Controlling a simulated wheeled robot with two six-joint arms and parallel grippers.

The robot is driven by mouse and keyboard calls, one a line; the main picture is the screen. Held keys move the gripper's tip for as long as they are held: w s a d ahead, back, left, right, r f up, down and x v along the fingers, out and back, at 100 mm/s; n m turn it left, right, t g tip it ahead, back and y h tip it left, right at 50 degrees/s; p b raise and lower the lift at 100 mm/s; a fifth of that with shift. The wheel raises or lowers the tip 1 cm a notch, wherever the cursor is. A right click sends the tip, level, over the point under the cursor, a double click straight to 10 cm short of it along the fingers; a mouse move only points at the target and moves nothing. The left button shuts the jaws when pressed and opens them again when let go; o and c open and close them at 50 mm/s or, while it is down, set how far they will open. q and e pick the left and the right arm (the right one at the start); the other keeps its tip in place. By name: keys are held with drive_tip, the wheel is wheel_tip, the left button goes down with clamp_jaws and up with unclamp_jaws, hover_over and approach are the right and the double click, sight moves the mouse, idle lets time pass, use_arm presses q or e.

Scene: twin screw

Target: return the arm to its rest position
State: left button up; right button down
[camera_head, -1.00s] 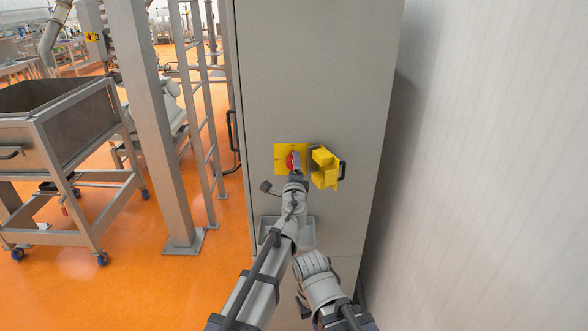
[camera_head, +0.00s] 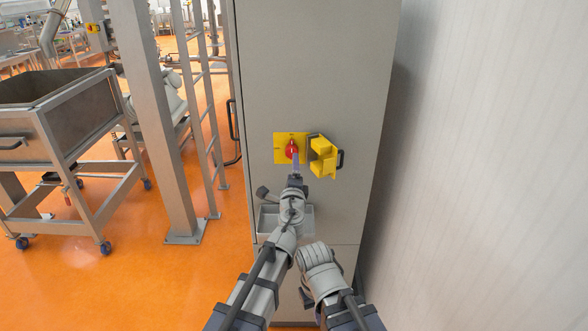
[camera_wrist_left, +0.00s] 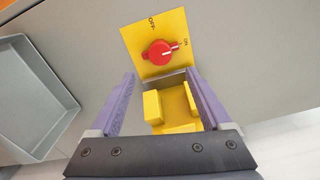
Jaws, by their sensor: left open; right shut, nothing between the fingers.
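A red rotary switch (camera_head: 292,149) sits on a yellow plate (camera_head: 280,154) on a grey cabinet. In the left wrist view the knob (camera_wrist_left: 160,52) has its white mark toward "ON". The yellow cover (camera_head: 323,157) stands swung out to the right; it also shows in the left wrist view (camera_wrist_left: 173,108). My left gripper (camera_head: 297,165) is just in front of and below the switch, apart from it. Its purple fingers (camera_wrist_left: 162,100) are spread and empty. My right gripper (camera_head: 306,298) is low at the folded right arm, shut and empty, its fingers mostly hidden.
The grey cabinet (camera_head: 330,80) fills the middle, with a shallow tray (camera_head: 305,222) below the switch, close to my left wrist. A pale wall (camera_head: 490,170) is at the right. A metal post (camera_head: 160,140) and a wheeled bin (camera_head: 75,115) stand at the left on orange floor.

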use_arm(q)
drive_tip(key=s+a+f+n+g+y, duration=0.2)
drive_tip(key=a+f+n+y, duration=0.15)
drive_tip(key=a, duration=0.25)
drive_tip(key=s+a+f+n+g+y, duration=0.2)
drive_tip(key=a+n, duration=0.3)
drive_tip(key=a, duration=0.2)
drive_tip(key=s+a+f+n+g, duration=0.7)
drive_tip(key=s+f+n, duration=0.1)
drive_tip(key=s+f, duration=0.15)
drive_tip(key=s+d+f+n+g+h, duration=0.2)
drive_tip(key=s+f+g+h, duration=0.1)
drive_tip(key=s, duration=0.3)
drive_tip(key=s+d+f+n+g+h, duration=0.2)
drive_tip(key=s+f+g, duration=0.15)
drive_tip(key=s, duration=0.25)
drive_tip(key=s+d+m, duration=0.4)
drive_tip(key=s+d, duration=0.3)
drive_tip(key=d, duration=0.4)
drive_tip(key=shift+f+g+y, duration=0.2)
drive_tip(key=shift+g+y, duration=0.15)
drive_tip(key=shift+d, duration=0.1)
drive_tip(key=shift+c, duration=0.2)
